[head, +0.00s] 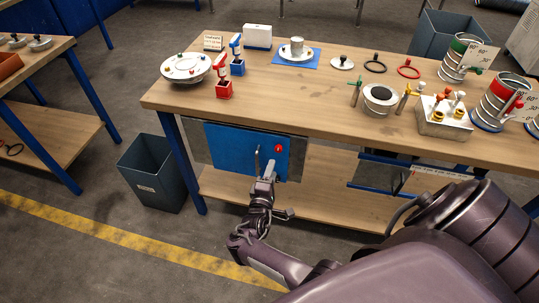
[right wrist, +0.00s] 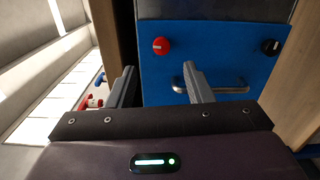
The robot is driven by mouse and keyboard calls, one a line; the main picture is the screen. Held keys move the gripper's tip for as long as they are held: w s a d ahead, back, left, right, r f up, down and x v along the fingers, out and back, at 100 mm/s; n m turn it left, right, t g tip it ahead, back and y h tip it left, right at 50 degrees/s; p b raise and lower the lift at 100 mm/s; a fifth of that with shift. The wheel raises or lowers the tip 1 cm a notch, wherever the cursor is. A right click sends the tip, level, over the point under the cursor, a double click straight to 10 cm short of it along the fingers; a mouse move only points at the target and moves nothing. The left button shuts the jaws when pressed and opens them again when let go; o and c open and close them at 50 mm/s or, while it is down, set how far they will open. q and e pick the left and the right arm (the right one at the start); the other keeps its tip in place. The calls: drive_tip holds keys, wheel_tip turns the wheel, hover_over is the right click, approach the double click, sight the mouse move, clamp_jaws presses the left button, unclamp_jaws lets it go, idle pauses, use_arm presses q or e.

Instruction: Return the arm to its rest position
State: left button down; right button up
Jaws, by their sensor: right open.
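My right gripper (head: 265,163) is in front of the blue panel (head: 228,146) under the workbench, its arm coming in from the lower right. In the right wrist view the right gripper (right wrist: 158,70) has its two fingers wide apart with nothing held between them. The blue panel (right wrist: 212,62) faces it there, with a metal handle (right wrist: 232,89) partly hidden behind the right-hand finger. I cannot tell whether that finger touches the handle. My left gripper is not in view.
The wooden workbench (head: 310,103) stands above the panel, with a lower shelf (head: 330,205). A grey bin (head: 152,175) stands on the floor to the left. On the panel are a red knob (right wrist: 160,46) and a black knob (right wrist: 271,47). Floor at the lower left is clear.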

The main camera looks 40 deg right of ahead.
drive_tip(key=s+a+f+m+g+y, duration=0.15)
drive_tip(key=s+f+y, duration=0.35)
drive_tip(key=f, duration=0.6)
drive_tip(key=s+a+f+m+g+y, duration=0.1)
drive_tip(key=s+a+f+g+y, duration=0.15)
drive_tip(key=s+f, duration=0.75)
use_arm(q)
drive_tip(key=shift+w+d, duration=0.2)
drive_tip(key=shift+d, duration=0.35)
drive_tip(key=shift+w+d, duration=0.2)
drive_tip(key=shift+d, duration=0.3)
use_arm(e)
drive_tip(key=s+a+f+m+g+y, duration=0.1)
drive_tip(key=s+f, duration=0.3)
drive_tip(key=s, duration=0.4)
drive_tip(key=s+a+f+m+g+y, duration=0.1)
drive_tip(key=s+a+f+g+y, duration=0.2)
drive_tip(key=s, duration=0.6)
drive_tip(key=s+a+f+m+g+y, duration=0.2)
drive_tip(key=s+a+f, duration=0.1)
drive_tip(key=s+f, duration=0.4)
drive_tip(key=shift+s+g, duration=0.4)
drive_tip(key=shift+s, duration=0.85)
